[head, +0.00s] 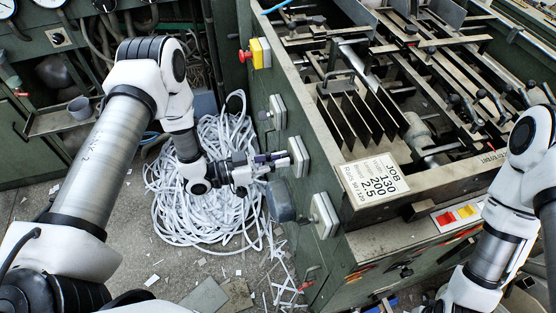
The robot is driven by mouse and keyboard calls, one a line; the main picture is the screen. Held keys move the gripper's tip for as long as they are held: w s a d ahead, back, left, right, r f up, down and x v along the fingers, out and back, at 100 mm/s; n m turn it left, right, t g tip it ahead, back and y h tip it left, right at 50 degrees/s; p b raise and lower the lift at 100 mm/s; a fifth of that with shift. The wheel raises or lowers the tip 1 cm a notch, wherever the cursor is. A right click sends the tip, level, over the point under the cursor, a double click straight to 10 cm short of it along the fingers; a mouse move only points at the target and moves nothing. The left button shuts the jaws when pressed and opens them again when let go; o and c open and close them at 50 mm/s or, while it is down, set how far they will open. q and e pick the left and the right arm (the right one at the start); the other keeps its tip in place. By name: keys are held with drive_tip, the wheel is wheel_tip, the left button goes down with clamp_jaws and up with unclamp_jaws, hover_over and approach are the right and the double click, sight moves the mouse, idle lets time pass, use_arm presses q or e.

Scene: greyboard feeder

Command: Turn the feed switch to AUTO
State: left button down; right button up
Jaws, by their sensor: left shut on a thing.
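Several grey switch boxes are mounted on the side of the green feeder machine (335,262). My left gripper (282,161) is level with the middle box (299,158) and meets its front from the left. The gripper is shut on the feed switch's knob, which the fingers hide. The knob's position and any AUTO marking cannot be read. My right arm is at the right edge, and its gripper is out of the picture.
Other switch boxes sit above (278,112) and below (326,215) the middle one. A yellow box with a red button (260,53) is higher up. A dark rounded housing (280,201) juts out just below my left gripper. White strip (215,215) lies heaped on the floor.

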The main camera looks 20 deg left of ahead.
use_arm(q)
drive_tip(key=shift+m, duration=0.6)
drive_tip(key=c, duration=1.2)
unclamp_jaws()
drive_tip(key=shift+w+d, duration=0.1)
drive_tip(key=shift+d, duration=0.05)
drive_tip(key=v, duration=1.2)
